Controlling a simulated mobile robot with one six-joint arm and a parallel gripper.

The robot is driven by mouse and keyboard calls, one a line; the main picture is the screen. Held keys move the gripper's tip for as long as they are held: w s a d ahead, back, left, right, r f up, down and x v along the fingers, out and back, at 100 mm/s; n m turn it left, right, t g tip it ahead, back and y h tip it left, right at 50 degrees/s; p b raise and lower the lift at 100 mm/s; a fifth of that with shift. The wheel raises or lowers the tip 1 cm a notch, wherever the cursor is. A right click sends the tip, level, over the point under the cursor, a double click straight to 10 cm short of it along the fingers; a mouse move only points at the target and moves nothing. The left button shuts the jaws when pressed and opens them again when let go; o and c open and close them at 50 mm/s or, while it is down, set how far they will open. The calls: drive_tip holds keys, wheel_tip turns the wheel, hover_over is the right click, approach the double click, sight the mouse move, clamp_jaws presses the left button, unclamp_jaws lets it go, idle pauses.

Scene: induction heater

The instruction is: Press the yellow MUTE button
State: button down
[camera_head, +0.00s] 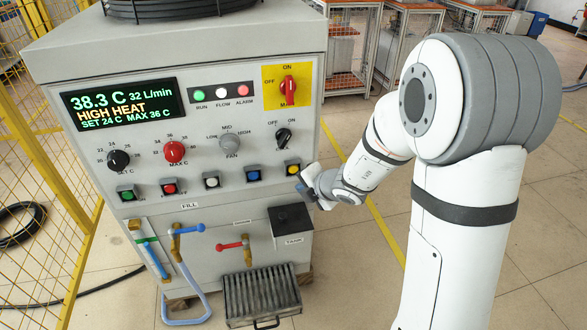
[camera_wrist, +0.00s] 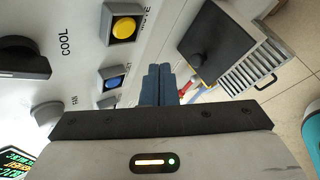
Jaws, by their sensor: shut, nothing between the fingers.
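The yellow MUTE button (camera_head: 293,169) is the rightmost in a row of square-framed buttons on the grey machine's front panel. In the wrist view the yellow button (camera_wrist: 125,28) is near the top, left of my fingertips, with its label partly visible beside it. My gripper (camera_head: 302,186) is just right of and below the button in the head view. In the wrist view its blue-grey fingers (camera_wrist: 158,72) are together with nothing between them. The fingertips appear apart from the button; the exact gap is hard to tell.
A blue button (camera_head: 253,174) is directly left of the yellow one. Above are an OFF/ON knob (camera_head: 283,137) and a red knob on a yellow plate (camera_head: 288,90). A dark tank box (camera_head: 290,219) juts out below. The display (camera_head: 124,104) reads HIGH HEAT. Open floor lies right of the machine.

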sight(292, 173)
drive_tip(key=shift+w+a+p, duration=0.2)
drive_tip(key=shift+w, duration=0.5)
drive_tip(key=shift+w+a+p, duration=0.2)
drive_tip(key=shift+w, duration=0.45)
drive_tip(key=shift+w+a+p, duration=0.2)
drive_tip(key=shift+w, duration=0.5)
idle(0.5)
drive_tip(key=shift+w+a, duration=0.15)
drive_tip(key=shift+w, duration=0.3)
drive_tip(key=shift+w+a+p, duration=0.1)
drive_tip(key=shift+w+p, duration=0.3)
drive_tip(key=shift+w, duration=0.05)
idle(0.7)
drive_tip(key=shift+s, duration=0.1)
drive_tip(key=shift+s+d+b, duration=0.25)
drive_tip(key=shift+s+b, duration=0.05)
drive_tip(key=shift+s, duration=0.45)
drive_tip(key=shift+s, duration=0.1)
drive_tip(key=s, duration=0.2)
drive_tip(key=s+d+b, duration=0.1)
drive_tip(key=s, duration=0.1)
drive_tip(key=shift+s+d, duration=0.2)
drive_tip(key=shift+s, duration=0.1)
